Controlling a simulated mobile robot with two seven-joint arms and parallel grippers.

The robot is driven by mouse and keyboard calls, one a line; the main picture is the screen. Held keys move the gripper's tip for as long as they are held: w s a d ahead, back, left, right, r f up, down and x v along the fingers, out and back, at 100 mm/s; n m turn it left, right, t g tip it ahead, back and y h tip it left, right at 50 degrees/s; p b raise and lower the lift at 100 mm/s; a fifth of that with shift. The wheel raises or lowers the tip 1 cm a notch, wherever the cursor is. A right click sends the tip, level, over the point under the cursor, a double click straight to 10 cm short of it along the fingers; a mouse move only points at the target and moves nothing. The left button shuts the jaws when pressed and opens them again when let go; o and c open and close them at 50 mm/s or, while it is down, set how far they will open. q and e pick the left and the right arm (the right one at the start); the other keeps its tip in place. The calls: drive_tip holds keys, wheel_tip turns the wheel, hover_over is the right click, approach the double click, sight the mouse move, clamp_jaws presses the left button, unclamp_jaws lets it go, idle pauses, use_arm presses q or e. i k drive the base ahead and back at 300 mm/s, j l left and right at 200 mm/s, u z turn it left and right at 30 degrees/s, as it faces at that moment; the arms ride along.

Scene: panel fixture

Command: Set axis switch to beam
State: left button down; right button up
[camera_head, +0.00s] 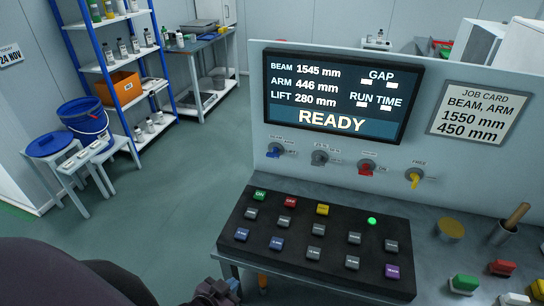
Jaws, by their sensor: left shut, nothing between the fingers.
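The upright panel carries a row of rotary switches below the display. The leftmost, a blue switch (274,150), has small lettering around it, and "LIFT" seems readable at its right. It looks like the axis switch, but its exact setting is too small to tell. The display (335,95) reads BEAM 1545 mm, ARM 446 mm, LIFT 280 mm and READY. My left gripper (217,292) is at the bottom edge, shut and empty, in front of the button console's lower left corner and well below the blue switch. My right gripper is out of view.
A grey switch (320,157), red switch (367,166) and yellow switch (414,178) follow to the right. The black button console (300,270) juts out below them. A job card (478,112) reads BEAM, ARM, 1550 mm, 450 mm. A cup with a wooden handle (507,232) stands right.

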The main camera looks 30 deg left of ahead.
sight(274, 155)
drive_tip(key=i+l+u, duration=0.1)
drive_tip(key=u, duration=0.95)
